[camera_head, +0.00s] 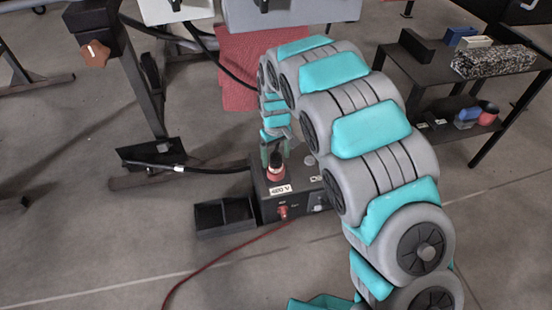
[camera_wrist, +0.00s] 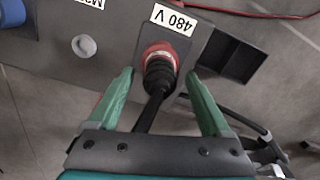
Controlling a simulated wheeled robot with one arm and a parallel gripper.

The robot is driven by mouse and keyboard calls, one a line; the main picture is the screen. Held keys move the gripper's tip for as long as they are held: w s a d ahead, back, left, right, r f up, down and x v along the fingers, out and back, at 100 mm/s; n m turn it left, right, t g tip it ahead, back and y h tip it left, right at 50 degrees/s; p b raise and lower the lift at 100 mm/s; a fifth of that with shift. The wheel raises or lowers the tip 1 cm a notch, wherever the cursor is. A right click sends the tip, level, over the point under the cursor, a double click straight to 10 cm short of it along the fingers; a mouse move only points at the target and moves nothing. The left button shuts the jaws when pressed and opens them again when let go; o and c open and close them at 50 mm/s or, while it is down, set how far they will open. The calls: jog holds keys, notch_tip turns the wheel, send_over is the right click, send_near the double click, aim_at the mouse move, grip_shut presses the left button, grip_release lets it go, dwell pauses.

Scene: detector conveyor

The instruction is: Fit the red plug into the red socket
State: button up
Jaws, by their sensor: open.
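A dark box (camera_head: 256,205) labelled 480 V stands on the floor, and its top fills much of the upper wrist view (camera_wrist: 122,40). A red collar (camera_wrist: 158,54) with a black ribbed plug body (camera_wrist: 158,76) stands at the socket position beside the label. It shows upright in the head view (camera_head: 275,172). I cannot tell the plug's red part from the socket's rim, nor how deep it sits. A black cable (camera_wrist: 149,112) runs from the plug toward my gripper. My gripper (camera_wrist: 158,79) is open, with one green finger on each side of the black plug body.
A black open tray (camera_head: 223,214) adjoins the box. A red cable (camera_head: 215,259) crosses the floor from the box front. A black shelf (camera_head: 440,75) with several items stands at right. A dark stand (camera_head: 150,150) is at left.

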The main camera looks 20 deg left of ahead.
notch_tip(320, 180, up, 10)
jog(key=shift+r+p, duration=0.25)
jog(key=shift+p, duration=0.15)
jog(key=s+d+r+m, duration=0.2)
jog(key=s+d+r, duration=0.15)
jog(key=d, duration=0.35)
jog(key=s+d+r+m, duration=0.1)
jog(key=s+d+r, duration=0.25)
jog(key=d, duration=0.45)
jog(key=s+d+r+m, duration=0.2)
jog(key=s+d+r, duration=0.15)
jog(key=d, duration=0.35)
jog(key=s+d+m+g, duration=0.1)
jog(key=s+d, duration=0.4)
jog(key=s, duration=0.7)
jog(key=s+d+m, duration=0.3)
jog(key=s+d, duration=0.3)
jog(key=s, duration=0.5)
jog(key=shift+s+g, duration=0.35)
jog(key=shift+g, duration=0.05)
notch_tip(320, 180, up, 8)
jog(key=p, duration=0.7)
jog(key=shift+f+p, duration=0.2)
jog(key=shift+p, duration=0.15)
